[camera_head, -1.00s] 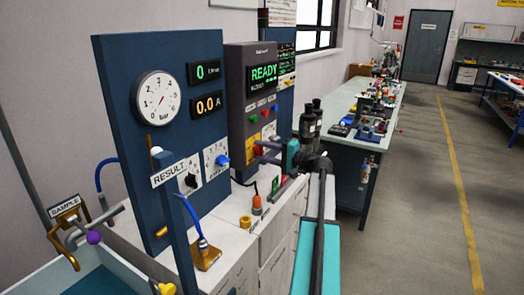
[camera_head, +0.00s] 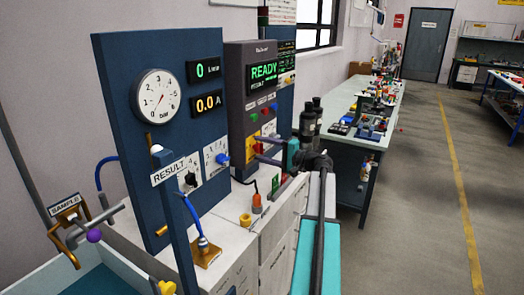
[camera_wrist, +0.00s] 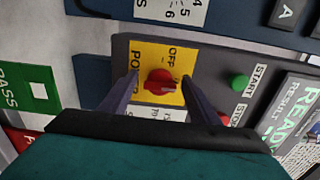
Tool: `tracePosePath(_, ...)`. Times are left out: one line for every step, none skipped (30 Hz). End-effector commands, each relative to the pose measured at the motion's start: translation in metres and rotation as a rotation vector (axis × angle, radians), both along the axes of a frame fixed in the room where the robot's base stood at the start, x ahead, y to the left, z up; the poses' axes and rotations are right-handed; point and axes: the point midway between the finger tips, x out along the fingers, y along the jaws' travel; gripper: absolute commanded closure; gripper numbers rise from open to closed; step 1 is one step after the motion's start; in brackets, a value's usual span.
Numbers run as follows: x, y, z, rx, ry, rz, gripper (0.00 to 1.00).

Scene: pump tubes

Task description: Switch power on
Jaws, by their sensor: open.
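The power switch is a red rotary knob (camera_wrist: 160,82) on a yellow plate (camera_wrist: 147,52) marked POWER and OFF, in the wrist view. The plate also shows in the head view (camera_head: 254,148) on the front of a dark grey control unit (camera_head: 236,105), partly hidden by my gripper. My gripper (camera_head: 257,149) is open in front of the plate. In the wrist view its two fingers (camera_wrist: 160,88) stand on either side of the knob with gaps; whether they reach its depth I cannot tell. The unit's screen (camera_head: 263,74) reads READY.
A green button (camera_wrist: 240,82) marked START and a red button (camera_wrist: 224,118) sit close to the knob. A blue panel (camera_head: 120,75) with a gauge and displays reading 0 and 0.0 A stands to the left. The floor at right is clear.

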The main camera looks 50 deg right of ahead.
Motion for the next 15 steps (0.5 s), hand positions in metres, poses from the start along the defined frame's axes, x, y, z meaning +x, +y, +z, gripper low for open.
tracePosePath(-0.003,-0.001,0.000,0.000,0.000,-0.001,0.44)
tracePosePath(-0.004,-0.001,0.000,0.000,0.000,-0.001,0.44)
tracePosePath(-0.007,-0.002,0.000,0.000,0.000,-0.002,0.44)
tracePosePath(-0.010,-0.003,0.000,0.000,0.000,-0.002,0.44)
tracePosePath(-0.012,-0.003,-0.001,-0.001,0.000,-0.002,0.44)
tracePosePath(-0.017,-0.004,-0.001,-0.001,0.000,-0.002,0.44)
tracePosePath(-0.020,-0.005,-0.001,-0.001,0.000,-0.002,0.44)
tracePosePath(-0.024,-0.006,-0.001,-0.001,0.000,-0.002,0.44)
tracePosePath(-0.029,-0.007,-0.001,-0.001,0.000,-0.003,0.44)
tracePosePath(-0.034,-0.009,-0.001,-0.001,0.000,-0.003,0.44)
tracePosePath(-0.038,-0.010,-0.001,-0.001,0.000,-0.003,0.44)
tracePosePath(-0.044,-0.011,-0.001,-0.001,0.000,-0.002,0.44)
tracePosePath(-0.049,-0.012,-0.001,-0.001,0.000,-0.003,0.44)
tracePosePath(-0.054,-0.013,-0.001,-0.001,0.000,-0.003,0.44)
tracePosePath(-0.060,-0.015,-0.001,-0.001,0.000,-0.003,0.44)
